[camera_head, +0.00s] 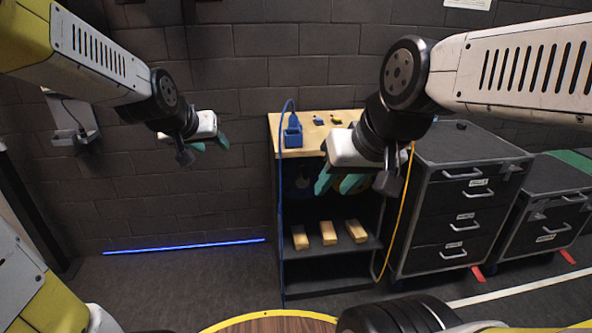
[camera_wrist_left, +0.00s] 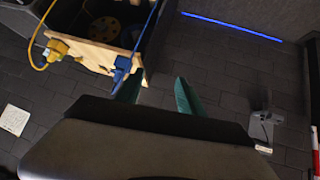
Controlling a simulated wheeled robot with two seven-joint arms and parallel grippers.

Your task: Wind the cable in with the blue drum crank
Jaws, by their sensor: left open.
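A blue fitting (camera_head: 292,135) sits at the front left edge of the wooden bench top (camera_head: 310,148). A blue cable (camera_head: 281,200) arches from it and hangs down the bench's left side. A dark bluish round shape (camera_head: 301,183) shows in the upper shelf space; I cannot tell whether it is the blue drum, and no crank is clear. My left gripper (camera_head: 210,143) is open and empty, left of the bench and apart from it. In the left wrist view, the blue fitting (camera_wrist_left: 122,66) is beyond its fingers. My right gripper (camera_head: 338,184) is in front of the bench, its fingers apart.
A yellow cable (camera_head: 398,215) hangs at the bench's right side. A yellow wheel (camera_wrist_left: 105,29) and yellow fitting (camera_wrist_left: 57,47) show in the left wrist view. Several yellowish blocks (camera_head: 328,232) lie on the lower shelf. Dark drawer cabinets (camera_head: 455,205) stand right. Floor left of the bench is clear.

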